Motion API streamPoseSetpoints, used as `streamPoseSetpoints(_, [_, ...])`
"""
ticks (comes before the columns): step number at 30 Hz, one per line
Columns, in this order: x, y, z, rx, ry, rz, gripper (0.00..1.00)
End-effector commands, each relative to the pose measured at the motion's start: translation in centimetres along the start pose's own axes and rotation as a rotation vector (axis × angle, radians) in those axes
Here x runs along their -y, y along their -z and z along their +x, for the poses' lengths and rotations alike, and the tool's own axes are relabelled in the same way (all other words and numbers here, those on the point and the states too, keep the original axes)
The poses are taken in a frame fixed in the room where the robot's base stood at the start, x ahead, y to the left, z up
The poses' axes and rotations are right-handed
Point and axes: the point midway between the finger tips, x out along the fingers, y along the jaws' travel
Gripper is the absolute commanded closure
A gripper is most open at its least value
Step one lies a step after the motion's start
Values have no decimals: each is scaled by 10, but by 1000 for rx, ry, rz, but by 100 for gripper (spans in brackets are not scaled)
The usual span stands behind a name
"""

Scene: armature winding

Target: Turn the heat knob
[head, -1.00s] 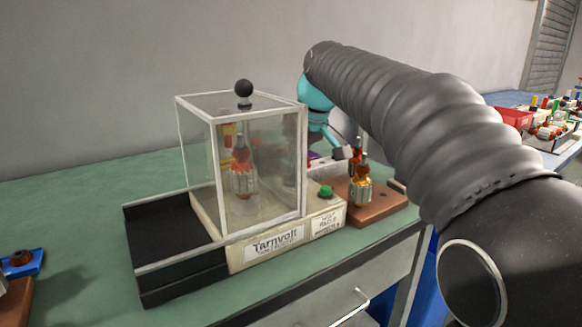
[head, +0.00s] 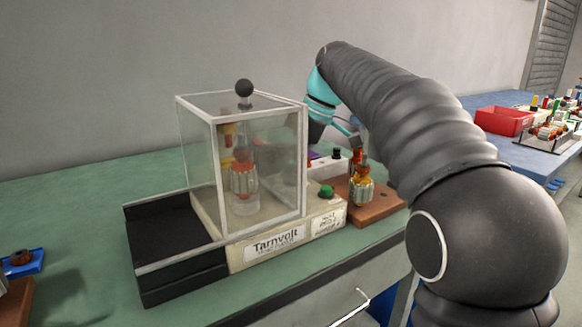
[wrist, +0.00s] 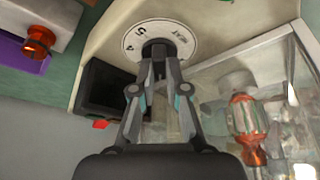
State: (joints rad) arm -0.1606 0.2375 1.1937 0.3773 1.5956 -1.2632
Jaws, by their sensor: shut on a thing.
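The heat knob (wrist: 156,47) is a dark knob in the middle of a round white dial (wrist: 178,30), marked HEAT with numerals, in the wrist view. My gripper (wrist: 158,62) has its two fingers closed around the knob, one on each side, and they cover part of it. The beige machine (head: 238,262) labelled Tarnvolt carries a green button (head: 326,191) on its front right.
The clear case (head: 200,150) with a black ball handle (head: 244,88) encloses a red-and-silver armature (head: 243,180). Another armature (head: 361,188) stands on a brown block (head: 388,206) to the right. A black tray (head: 165,235) lies left; green bench is clear behind.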

Motion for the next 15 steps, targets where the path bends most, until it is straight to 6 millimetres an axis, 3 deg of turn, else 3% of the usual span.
streamPoseSetpoints(14, [0,0,0,0,4,-11,100])
streamPoseSetpoints(15, [0,0,0,0,4,-11,77])
